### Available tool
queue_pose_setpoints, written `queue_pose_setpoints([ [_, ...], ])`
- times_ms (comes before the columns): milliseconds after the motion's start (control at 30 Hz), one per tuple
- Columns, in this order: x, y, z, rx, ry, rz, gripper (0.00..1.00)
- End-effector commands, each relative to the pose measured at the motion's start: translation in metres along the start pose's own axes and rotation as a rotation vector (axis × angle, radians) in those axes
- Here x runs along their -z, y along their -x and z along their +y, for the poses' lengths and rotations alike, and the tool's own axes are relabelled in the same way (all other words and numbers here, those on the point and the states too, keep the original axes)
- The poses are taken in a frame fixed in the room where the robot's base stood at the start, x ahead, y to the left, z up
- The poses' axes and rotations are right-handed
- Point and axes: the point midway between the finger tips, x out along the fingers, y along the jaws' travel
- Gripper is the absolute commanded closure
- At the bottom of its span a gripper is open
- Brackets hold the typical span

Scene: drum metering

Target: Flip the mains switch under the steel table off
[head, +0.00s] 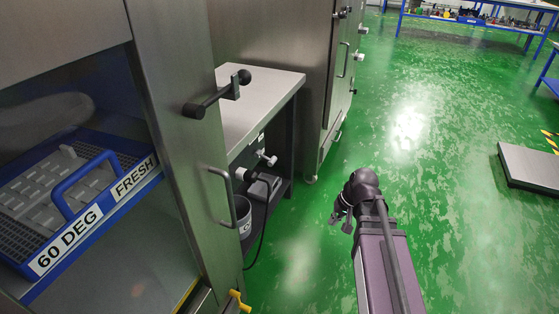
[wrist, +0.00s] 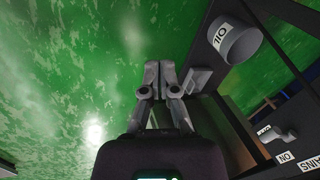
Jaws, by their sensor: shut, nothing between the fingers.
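The steel table (head: 262,100) stands left of centre in the head view, between two steel cabinets. Under its top, on the side facing the aisle, is a pale switch lever (head: 266,158). In the wrist view the lever (wrist: 280,136) is at the right edge, beside an "ON" label (wrist: 285,157) and a partly cut-off "MAINS" label (wrist: 308,165). I cannot tell the switch position. My gripper (head: 341,222) is shut and empty over the green floor, to the right of the table and apart from the switch. Its fingers (wrist: 158,77) meet in the wrist view.
A bucket (head: 243,214), labelled "OIL" in the wrist view (wrist: 237,38), sits under the table. A black cable (head: 264,222) hangs near it. An open cabinet door (head: 180,140) with handles stands at left. The floor right of my gripper is clear up to a low platform (head: 530,166).

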Motion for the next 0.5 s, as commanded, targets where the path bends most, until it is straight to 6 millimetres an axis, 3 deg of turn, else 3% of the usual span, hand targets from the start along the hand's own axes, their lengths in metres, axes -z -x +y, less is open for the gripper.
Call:
queue_pose_setpoints([
  [33,0.017,0.004,-0.009,0.058,-0.016,0.013,1.0],
  [300,0.084,0.031,-0.061,0.42,-0.114,0.083,1.0],
  [500,0.128,0.061,-0.087,0.655,-0.187,0.125,1.0],
])
